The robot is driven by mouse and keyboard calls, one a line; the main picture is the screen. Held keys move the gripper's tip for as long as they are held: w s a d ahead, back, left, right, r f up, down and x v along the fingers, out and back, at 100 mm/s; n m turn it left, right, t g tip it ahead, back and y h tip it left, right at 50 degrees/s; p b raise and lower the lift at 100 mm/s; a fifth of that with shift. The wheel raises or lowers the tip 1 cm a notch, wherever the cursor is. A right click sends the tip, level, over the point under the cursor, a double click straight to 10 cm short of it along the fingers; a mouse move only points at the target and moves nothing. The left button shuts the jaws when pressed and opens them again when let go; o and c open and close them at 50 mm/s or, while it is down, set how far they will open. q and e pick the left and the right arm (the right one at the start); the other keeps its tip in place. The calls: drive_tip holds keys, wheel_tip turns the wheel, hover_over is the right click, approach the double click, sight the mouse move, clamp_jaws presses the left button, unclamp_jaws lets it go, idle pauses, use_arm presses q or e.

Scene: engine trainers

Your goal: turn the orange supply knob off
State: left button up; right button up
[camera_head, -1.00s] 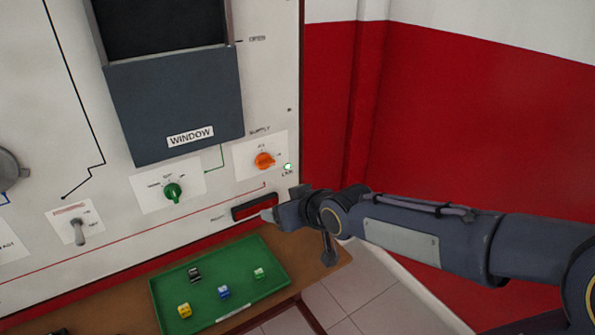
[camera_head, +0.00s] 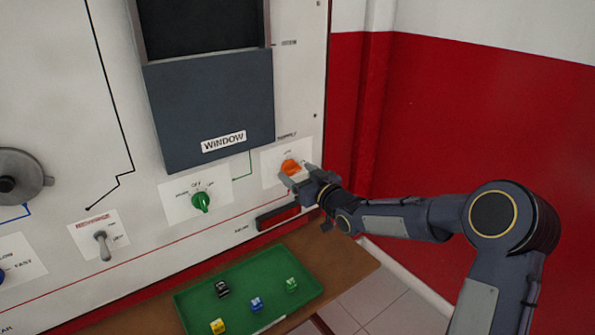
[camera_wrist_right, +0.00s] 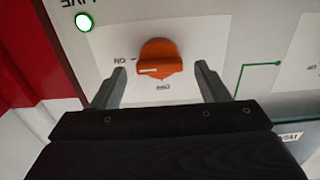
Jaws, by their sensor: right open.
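The orange supply knob (camera_head: 290,167) sits on a white plate on the panel, right of the window. In the right wrist view the knob (camera_wrist_right: 158,58) shows large, with a white mark on its left side, towards the "ON" label. The "OFF" label is below it in that view. My right gripper (camera_head: 302,178) is at the knob in the head view. In the wrist view its two fingers (camera_wrist_right: 162,78) are open, one on each side of the knob, with visible gaps; they do not appear to touch it. My left gripper is not in view.
A green live lamp (camera_wrist_right: 84,22) is lit beside the knob. A green knob (camera_head: 200,202), a toggle switch (camera_head: 103,246) and a dark slot with a red edge (camera_head: 278,217) are on the panel. A green tray (camera_head: 188,298) with several small coloured blocks lies below.

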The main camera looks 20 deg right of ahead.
drive_tip(key=shift+x, duration=0.75)
